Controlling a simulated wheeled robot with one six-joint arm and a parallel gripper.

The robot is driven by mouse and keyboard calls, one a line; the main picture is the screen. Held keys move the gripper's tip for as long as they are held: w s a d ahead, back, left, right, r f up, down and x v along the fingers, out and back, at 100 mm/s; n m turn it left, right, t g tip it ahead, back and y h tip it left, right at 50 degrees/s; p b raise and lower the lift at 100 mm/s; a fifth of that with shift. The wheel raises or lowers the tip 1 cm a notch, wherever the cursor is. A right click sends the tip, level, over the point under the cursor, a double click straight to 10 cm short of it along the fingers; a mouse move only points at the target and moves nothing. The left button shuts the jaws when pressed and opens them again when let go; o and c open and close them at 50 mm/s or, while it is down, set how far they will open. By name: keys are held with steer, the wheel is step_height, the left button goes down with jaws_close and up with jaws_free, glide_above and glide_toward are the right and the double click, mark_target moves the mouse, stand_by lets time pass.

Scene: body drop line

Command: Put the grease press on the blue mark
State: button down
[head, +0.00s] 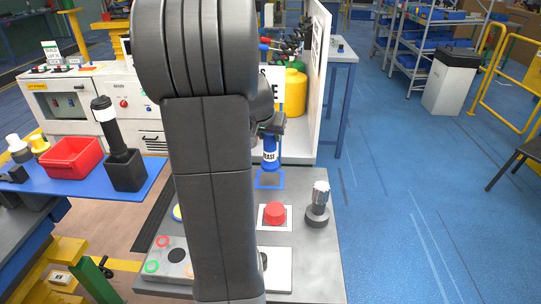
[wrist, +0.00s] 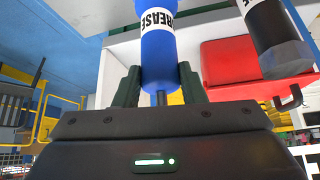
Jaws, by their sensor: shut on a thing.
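The grease press (head: 270,151) is a blue cylinder with a white label reading GREASE. My gripper (head: 270,128) is shut on it and holds it roughly upright, label end down in the head view. In the wrist view the press (wrist: 158,60) stands between the two dark green fingers of my gripper (wrist: 160,84). The blue mark (head: 269,187) is a blue square outline on the grey table, just below the press in the head view. I cannot tell how large the gap between press and table is. My arm hides part of the table to the left.
A red button (head: 274,214) on a white plate and a dark knob with a silver top (head: 317,205) stand near the mark. A white board (head: 320,75) rises behind it. At left, a blue shelf (head: 85,182) holds a red bin (head: 72,157) and a black holder (head: 126,172).

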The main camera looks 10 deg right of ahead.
mark_target(268, 147)
steer(key=shift+f, duration=2.55)
steer(key=shift+b, duration=0.3)
steer(key=shift+f, duration=0.2)
steer(key=c, duration=0.9)
jaws_free()
steer(key=shift+r, duration=0.15)
steer(key=shift+s+r, duration=0.1)
steer(key=shift+r, duration=0.15)
steer(key=v, duration=1.1)
steer(key=shift+s+r, duration=0.2)
steer(key=shift+a, duration=0.15)
